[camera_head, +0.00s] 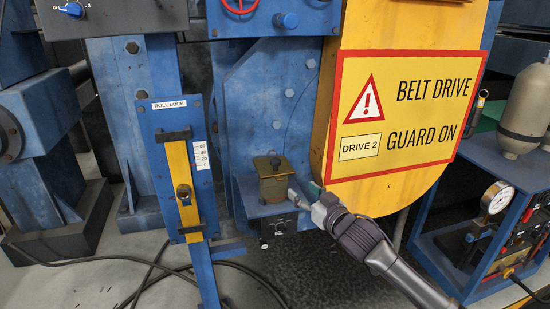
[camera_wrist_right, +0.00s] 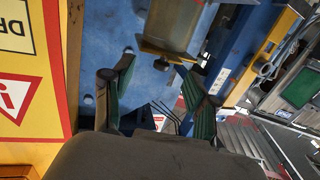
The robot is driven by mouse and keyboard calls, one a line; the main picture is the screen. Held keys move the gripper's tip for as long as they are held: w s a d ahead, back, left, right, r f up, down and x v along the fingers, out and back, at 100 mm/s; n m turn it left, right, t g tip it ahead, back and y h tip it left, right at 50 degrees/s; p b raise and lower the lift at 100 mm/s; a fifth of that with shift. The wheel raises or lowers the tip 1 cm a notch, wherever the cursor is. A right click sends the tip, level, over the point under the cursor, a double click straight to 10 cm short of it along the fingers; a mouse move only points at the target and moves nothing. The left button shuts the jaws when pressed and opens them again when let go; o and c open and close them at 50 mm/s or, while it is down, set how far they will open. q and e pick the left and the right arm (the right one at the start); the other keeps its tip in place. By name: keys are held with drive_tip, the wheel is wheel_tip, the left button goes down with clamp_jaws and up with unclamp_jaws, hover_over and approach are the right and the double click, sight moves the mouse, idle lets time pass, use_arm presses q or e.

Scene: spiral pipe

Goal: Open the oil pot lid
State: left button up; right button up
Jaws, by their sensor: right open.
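The oil pot (camera_head: 274,189) is a small brass-coloured box on a blue bracket, left of the yellow guard. Its lid (camera_head: 268,164) lies flat on top and looks shut, with a dark knob on it. My right gripper (camera_head: 303,193) is just right of the pot, at about body height, its fingers pointing left towards it. In the right wrist view the gripper (camera_wrist_right: 155,68) shows two separated green-padded fingers with nothing between them. The pot (camera_wrist_right: 178,22) shows beyond the fingertips, with its lid edge (camera_wrist_right: 166,51) towards them. I see no contact. My left gripper is not in view.
The yellow belt guard (camera_head: 345,190) stands close to the right of my gripper. A blue roll lock post (camera_head: 160,190) with a yellow slide is left of the pot. A blue frame with a gauge (camera_head: 496,198) is at the right. Cables lie on the floor.

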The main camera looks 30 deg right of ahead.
sight(278, 163)
drive_tip(key=shift+t, duration=0.3)
drive_tip(key=w+r, duration=0.1)
drive_tip(key=w, duration=0.3)
drive_tip(key=w+r+p, duration=0.1)
drive_tip(key=w, duration=0.3)
drive_tip(key=w+r+p, duration=0.1)
drive_tip(key=w, duration=0.3)
drive_tip(key=shift+w+a+r, duration=0.2)
drive_tip(key=shift+a+r, duration=0.05)
drive_tip(key=shift+r, duration=0.05)
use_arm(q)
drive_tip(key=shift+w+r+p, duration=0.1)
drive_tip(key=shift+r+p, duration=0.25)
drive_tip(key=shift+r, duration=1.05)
use_arm(e)
drive_tip(key=shift+w, duration=0.6)
clamp_jaws()
